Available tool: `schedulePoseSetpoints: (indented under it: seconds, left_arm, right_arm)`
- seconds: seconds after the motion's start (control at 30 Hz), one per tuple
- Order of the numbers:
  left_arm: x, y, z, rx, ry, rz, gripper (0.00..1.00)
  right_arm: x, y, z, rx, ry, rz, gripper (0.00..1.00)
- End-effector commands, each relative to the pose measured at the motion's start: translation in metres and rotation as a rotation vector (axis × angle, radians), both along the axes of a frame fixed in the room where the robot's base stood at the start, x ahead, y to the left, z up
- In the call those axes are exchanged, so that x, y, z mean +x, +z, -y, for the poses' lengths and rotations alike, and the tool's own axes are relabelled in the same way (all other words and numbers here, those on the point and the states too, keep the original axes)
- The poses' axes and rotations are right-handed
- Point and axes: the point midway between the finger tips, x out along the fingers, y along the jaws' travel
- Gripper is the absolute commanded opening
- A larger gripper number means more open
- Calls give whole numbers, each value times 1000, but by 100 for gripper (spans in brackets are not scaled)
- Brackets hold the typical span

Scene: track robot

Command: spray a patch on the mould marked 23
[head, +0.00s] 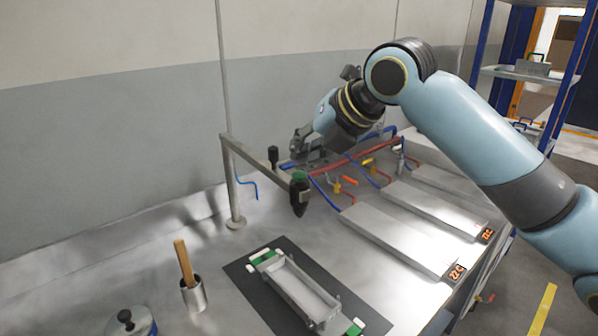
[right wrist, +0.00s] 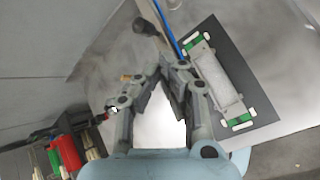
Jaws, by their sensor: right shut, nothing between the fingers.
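My right gripper (head: 303,143) reaches in from the right, near the back wall. In the right wrist view (right wrist: 170,76) its fingers are closed with nothing between them. A dark sprayer-like tool with a green top (head: 299,193) hangs from the arm of a metal stand (head: 233,190), a little below and in front of the gripper. A long grey mould (head: 300,287) with green and white clips lies on a dark mat (head: 252,290); it also shows in the right wrist view (right wrist: 220,80). No 23 can be read on this mould. My left gripper is not in view.
Several flat metal plates (head: 395,240) lie at the right; small orange displays (head: 456,273) mark two, their digits unclear. Red and blue pipes (head: 350,158) run behind. A cup with a wooden handle (head: 192,295) and a lidded pot (head: 128,322) stand front left.

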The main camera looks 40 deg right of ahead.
Motion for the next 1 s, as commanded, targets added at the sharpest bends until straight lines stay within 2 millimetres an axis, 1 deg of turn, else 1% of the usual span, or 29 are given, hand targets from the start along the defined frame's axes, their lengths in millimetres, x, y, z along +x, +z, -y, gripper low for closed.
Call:
schedulePoseSetpoints:
  seconds: [0.33, 0.6, 1.0]
  left_arm:
    - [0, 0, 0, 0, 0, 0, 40]
    - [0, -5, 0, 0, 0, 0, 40]
    - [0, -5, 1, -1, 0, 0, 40]
  right_arm:
    - [0, -1, 0, 0, 0, 0, 0]
    - [0, -9, 0, 0, 0, 0, 0]
    - [0, -10, 0, 0, 0, 0, 0]
